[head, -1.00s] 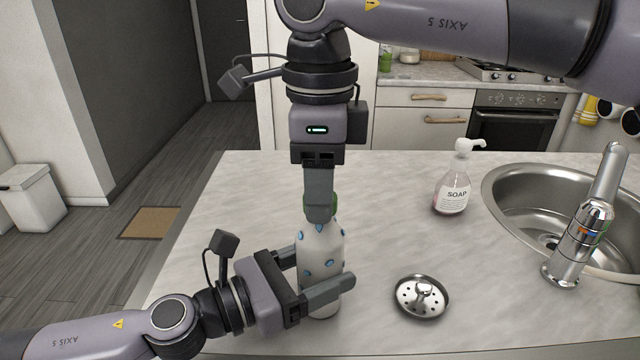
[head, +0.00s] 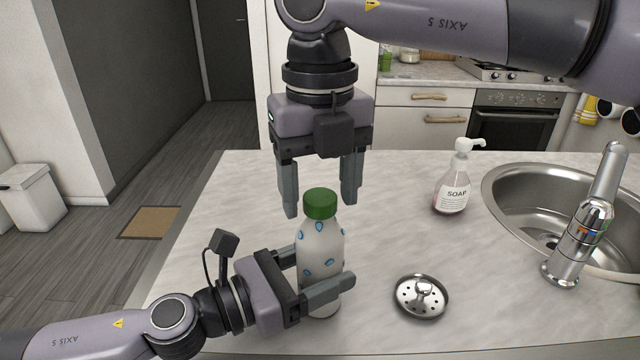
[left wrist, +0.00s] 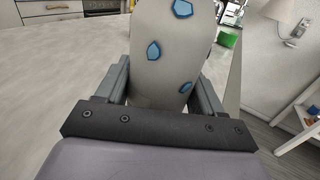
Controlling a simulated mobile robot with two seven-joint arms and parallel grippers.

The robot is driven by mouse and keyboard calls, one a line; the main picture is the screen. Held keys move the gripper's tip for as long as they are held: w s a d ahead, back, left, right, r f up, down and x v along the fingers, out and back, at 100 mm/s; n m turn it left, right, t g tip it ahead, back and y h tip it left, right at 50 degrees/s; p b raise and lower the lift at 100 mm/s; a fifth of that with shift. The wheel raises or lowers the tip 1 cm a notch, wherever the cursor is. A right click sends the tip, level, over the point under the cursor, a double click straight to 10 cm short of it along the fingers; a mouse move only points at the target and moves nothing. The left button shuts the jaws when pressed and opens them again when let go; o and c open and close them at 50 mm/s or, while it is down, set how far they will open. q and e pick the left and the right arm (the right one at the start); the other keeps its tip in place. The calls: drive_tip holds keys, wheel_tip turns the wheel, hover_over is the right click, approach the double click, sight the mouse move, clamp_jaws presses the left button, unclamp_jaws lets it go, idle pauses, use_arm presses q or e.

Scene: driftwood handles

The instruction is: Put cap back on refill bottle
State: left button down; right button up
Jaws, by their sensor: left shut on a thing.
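The refill bottle (head: 320,246) is white with blue gem-like spots and stands upright on the counter. Its green cap (head: 320,203) sits on top of the bottle's neck; whether it is screwed tight I cannot tell. My left gripper (head: 322,284) is shut on the bottle's lower body from the left, and the bottle also fills the middle of the left wrist view (left wrist: 165,55). My right gripper (head: 320,205) points down from above. Its fingers are spread wide, apart from the cap and empty. In the left wrist view the cap is out of frame.
A soap dispenser (head: 452,190) stands at the back right, beside the steel sink (head: 505,190) and its faucet (head: 590,225). A round metal strainer (head: 421,297) lies right of the bottle. The counter (head: 400,240) between them is clear.

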sight(300, 277)
drive_tip(key=shift+r, duration=0.1)
wheel_tip(300, 277, up, 12)
idle(0.7)
use_arm(q)
drive_tip(key=shift+c, duration=0.3)
unclamp_jaws()
drive_tip(key=b+v, duration=0.1)
drive_tip(key=v, duration=0.4)
drive_tip(key=shift+s+a+f, duration=0.1)
drive_tip(key=shift+s+a, duration=0.05)
drive_tip(key=shift+a, duration=0.1)
drive_tip(key=shift+b+v, duration=0.45)
drive_tip(key=shift+v, duration=0.35)
use_arm(e)
drive_tip(key=shift+f, duration=1.05)
